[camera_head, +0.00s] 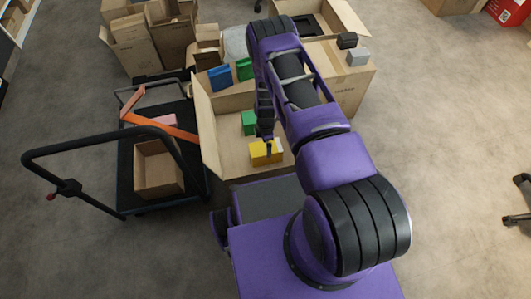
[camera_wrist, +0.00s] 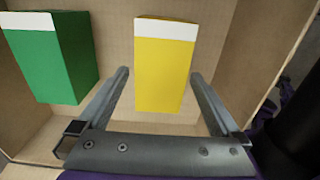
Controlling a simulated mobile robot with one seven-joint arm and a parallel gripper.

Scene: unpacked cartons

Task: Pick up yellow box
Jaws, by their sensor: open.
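The yellow box (camera_head: 262,154) with a white band at one end lies in an open carton (camera_head: 215,151) near its front wall. In the wrist view the yellow box (camera_wrist: 162,70) fills the middle, with its near end between the fingers of my gripper (camera_wrist: 158,82). The fingers are open, one on each side, with a gap to the box on both sides. In the head view my gripper (camera_head: 267,140) is above the box and partly covers it. I cannot tell how far the fingertips are above the carton floor.
A green box (camera_wrist: 50,55) lies left of the yellow one. Another green box (camera_head: 244,69) and a blue box (camera_head: 220,78) are farther back. The carton walls stand close around. A black trolley (camera_head: 125,185) with a small carton (camera_head: 158,170) is on the left. The floor at right is mostly clear.

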